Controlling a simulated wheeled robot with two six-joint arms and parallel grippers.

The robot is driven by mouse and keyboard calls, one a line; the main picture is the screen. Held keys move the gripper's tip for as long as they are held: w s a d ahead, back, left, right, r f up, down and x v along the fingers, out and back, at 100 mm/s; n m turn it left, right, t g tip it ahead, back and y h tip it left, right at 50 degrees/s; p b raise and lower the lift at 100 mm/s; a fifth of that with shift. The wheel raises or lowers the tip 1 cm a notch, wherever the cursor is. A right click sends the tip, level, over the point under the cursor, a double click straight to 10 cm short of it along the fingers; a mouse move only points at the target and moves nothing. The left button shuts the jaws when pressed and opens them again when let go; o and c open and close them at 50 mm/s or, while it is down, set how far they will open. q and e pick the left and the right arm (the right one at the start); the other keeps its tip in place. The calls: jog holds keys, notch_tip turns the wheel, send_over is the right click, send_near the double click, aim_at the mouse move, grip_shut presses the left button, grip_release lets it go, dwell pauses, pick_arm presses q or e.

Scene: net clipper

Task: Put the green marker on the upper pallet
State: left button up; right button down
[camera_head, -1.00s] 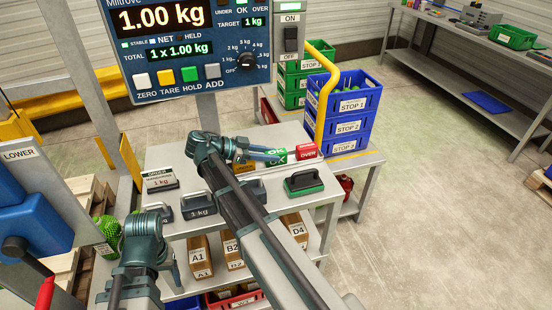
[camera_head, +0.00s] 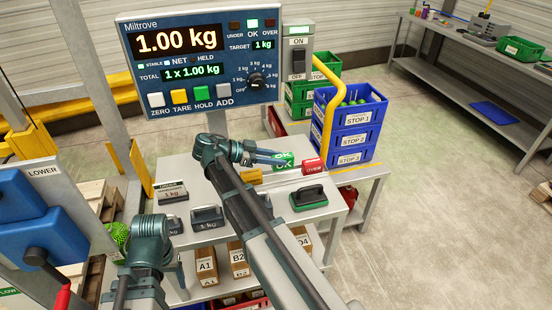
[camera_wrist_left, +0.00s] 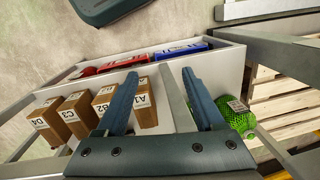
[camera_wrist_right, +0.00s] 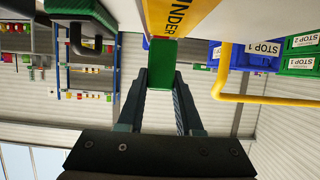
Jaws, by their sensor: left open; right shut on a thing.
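The green marker, a small block lettered OK (camera_head: 283,160), is at the back of the grey bench. My right gripper (camera_head: 264,157) is shut on it. The green block also shows between the fingertips in the right wrist view (camera_wrist_right: 161,70). Whether it touches the surface below, I cannot tell. My left gripper (camera_wrist_left: 162,92) is open and empty, left of the bench, facing the lower shelf and a green net sack (camera_wrist_left: 238,117). Wooden pallet slats show at the left (camera_head: 92,190) and in the left wrist view (camera_wrist_left: 280,104). I cannot tell which pallet is upper.
A red OVER block (camera_head: 313,166) and yellow block (camera_head: 250,176) are near the green one. A scale display (camera_head: 200,55) and blue crates (camera_head: 350,125) stand behind. Floor at right is clear.

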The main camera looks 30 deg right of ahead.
aim_at(276, 157)
notch_tip(276, 157, up, 6)
jog(key=p, duration=0.4)
jog(key=shift+f, duration=0.2)
jog(key=shift+f, duration=0.1)
